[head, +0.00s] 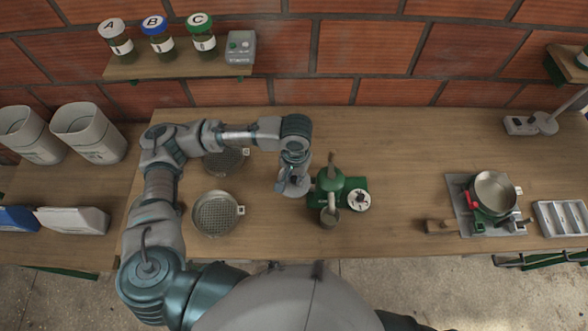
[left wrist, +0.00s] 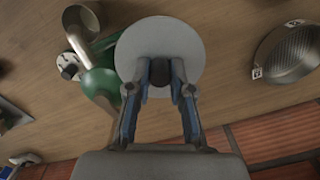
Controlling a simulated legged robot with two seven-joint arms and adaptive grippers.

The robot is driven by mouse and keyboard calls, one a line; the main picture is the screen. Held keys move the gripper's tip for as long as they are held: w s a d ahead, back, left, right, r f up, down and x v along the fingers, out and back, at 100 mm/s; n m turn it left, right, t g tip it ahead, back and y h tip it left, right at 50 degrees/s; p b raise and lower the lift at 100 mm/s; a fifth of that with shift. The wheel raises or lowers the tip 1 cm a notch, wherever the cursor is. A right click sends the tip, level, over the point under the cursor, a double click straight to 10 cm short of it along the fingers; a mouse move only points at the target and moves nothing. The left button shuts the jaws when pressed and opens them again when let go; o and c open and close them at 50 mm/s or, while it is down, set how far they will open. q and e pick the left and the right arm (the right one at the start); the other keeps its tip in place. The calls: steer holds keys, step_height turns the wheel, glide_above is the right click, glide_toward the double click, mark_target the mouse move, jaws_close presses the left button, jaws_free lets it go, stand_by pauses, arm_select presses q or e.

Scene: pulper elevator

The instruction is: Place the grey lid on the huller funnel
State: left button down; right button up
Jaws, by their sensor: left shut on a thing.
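The grey lid is a round flat disc (left wrist: 160,38) with a dark knob. My left gripper (left wrist: 160,75) is shut on that knob, its two blue-edged fingers on either side. In the head view my left gripper (head: 291,180) points down with the lid (head: 300,190) below it, just left of the green huller. The huller funnel (head: 329,180) is green and also shows in the left wrist view (left wrist: 98,82), beside the lid. The lid looks apart from the funnel opening; the height between them is hard to tell. My right gripper is not in view.
A scale with a pan (head: 494,192) stands right. The table between huller and scale is mostly clear.

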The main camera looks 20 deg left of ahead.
arm_select(q)
steer(key=w, duration=0.1)
steer(key=w+a, duration=0.1)
steer(key=w, duration=0.1)
steer(key=shift+w+a+f, duration=0.15)
steer(key=shift+w+a, duration=0.25)
steer(key=shift+w, duration=0.1)
step_height(320, 180, down, 4)
steer(key=shift+r, duration=0.2)
steer(key=shift+d, duration=0.25)
steer(key=shift+f, duration=0.3)
steer(key=c, duration=1)
jaws_free()
steer(key=shift+a+f, duration=0.1)
steer(key=shift+a, duration=0.1)
steer(key=shift+c, duration=0.2)
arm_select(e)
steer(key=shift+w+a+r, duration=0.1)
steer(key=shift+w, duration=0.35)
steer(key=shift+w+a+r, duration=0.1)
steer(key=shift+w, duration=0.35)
